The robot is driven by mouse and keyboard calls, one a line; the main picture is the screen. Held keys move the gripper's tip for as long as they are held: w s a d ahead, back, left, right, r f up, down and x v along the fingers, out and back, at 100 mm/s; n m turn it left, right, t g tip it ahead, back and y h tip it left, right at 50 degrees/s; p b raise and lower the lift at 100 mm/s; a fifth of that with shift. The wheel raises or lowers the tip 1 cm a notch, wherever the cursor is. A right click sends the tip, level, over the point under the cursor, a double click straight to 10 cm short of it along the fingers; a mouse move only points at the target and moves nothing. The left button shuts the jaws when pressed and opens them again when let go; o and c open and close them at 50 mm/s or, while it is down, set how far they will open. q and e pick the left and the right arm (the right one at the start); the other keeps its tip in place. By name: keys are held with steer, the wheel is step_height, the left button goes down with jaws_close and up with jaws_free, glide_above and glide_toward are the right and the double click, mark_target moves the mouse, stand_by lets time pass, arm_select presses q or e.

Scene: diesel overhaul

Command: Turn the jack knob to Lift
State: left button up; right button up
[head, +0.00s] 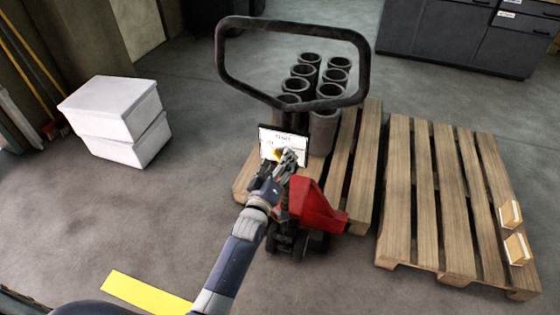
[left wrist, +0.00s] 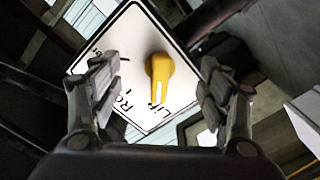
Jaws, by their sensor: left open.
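The yellow jack knob (left wrist: 158,72) sits on a white, black-edged label plate (left wrist: 133,35) in the left wrist view. Its white pointer line faces down in the picture, toward partly hidden lettering that seems to read "Lift". In the head view the plate (head: 298,137) is on the red pallet jack (head: 316,207), below its dark handle loop, and the knob is mostly hidden by my gripper. My left gripper (left wrist: 158,92) is open in front of the plate. Its fingers are on either side of the knob, with visible gaps in the picture. My right gripper is not in view.
Several grey cylinders (head: 323,130) stand on a wooden pallet (head: 370,150) behind the jack. Another pallet (head: 428,190) with small boxes (head: 517,248) lies to the right. White boxes (head: 118,105) are stacked at the left. The floor between them and the jack is clear.

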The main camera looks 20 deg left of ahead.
arm_select(q)
steer(key=s+p, duration=0.4)
steer(key=s, duration=0.3)
steer(key=shift+a, duration=0.15)
stand_by(0.3)
